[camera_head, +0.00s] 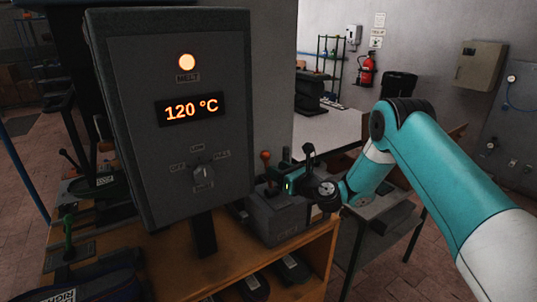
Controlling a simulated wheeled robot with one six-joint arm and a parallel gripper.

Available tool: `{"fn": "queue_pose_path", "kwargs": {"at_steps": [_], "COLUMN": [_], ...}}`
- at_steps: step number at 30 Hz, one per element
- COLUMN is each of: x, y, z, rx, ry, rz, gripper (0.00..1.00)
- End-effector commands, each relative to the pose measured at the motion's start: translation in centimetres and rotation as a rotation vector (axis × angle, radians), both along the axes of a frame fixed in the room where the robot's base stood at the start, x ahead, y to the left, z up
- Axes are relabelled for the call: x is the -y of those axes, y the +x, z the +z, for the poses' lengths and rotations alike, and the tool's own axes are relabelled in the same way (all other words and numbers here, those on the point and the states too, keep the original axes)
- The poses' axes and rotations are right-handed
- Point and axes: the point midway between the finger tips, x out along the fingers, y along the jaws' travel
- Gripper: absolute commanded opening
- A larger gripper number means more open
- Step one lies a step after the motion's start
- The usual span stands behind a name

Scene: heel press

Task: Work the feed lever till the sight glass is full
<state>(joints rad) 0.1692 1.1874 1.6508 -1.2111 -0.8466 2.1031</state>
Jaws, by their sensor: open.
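A lever with an orange-red knob (265,156) stands up from a grey metal box (283,222) right of the control panel. I take it for the feed lever; the label on the box is too small to read. My gripper (274,187) reaches in from the right, over the box and close beside the lever's shaft. It is open; its fingers are small and dark here, and I cannot tell whether they touch or surround the shaft. I cannot make out a sight glass or its level.
The control panel (128,140) shows a lit MELT lamp (187,62), "120 °C" and a selector knob (203,174). It stands close left of my gripper, on the wooden bench (224,268). Shoes or similar dark items lie on the shelf below. A green-handled lever (68,225) is at far left.

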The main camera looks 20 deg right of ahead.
Motion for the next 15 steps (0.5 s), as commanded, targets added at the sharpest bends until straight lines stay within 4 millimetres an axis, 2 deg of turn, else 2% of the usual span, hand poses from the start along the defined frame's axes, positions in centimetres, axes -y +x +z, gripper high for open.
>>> {"fn": "queue_pose_path", "kwargs": {"at_steps": [6, 15], "x": [-2.0, -2.7], "y": [3.4, 5.0], "z": [0.2, 0.0], "rx": [0.001, -0.001], "ry": [-0.002, 0.000], "rz": [0.003, 0.000], "gripper": [0.42, 0.42]}}
